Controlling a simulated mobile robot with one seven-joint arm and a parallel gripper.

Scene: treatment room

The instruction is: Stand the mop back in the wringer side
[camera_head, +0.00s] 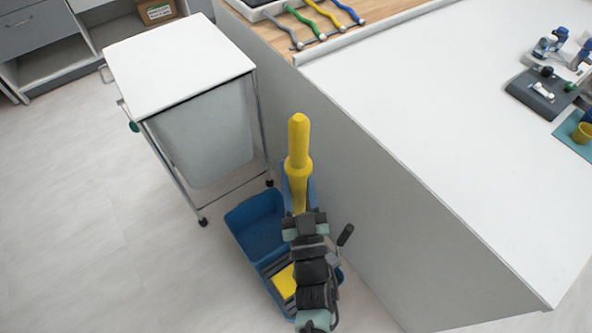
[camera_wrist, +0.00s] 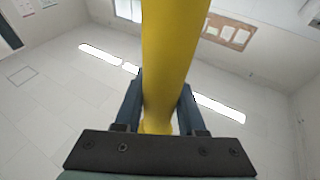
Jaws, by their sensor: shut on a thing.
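The mop's yellow handle (camera_head: 299,140) stands nearly upright in the head view, its rounded top end free. My gripper (camera_head: 298,182) is shut on the handle, a little below its top. In the wrist view my gripper (camera_wrist: 160,100) has its two blue fingers on either side of the yellow handle (camera_wrist: 170,50). A blue bucket (camera_head: 246,214) stands on the floor below, with a yellow part (camera_head: 284,283) in its near section, partly covered by my arm. The mop's lower end is hidden behind my gripper and arm, so I cannot tell which compartment it is over or in.
A white-topped cart (camera_head: 175,62) on casters stands behind and left of the bucket. A large white counter (camera_head: 430,110) rises close on the right, with colored tools (camera_head: 318,20) on a wooden top at the back. The floor (camera_head: 90,230) at left is clear.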

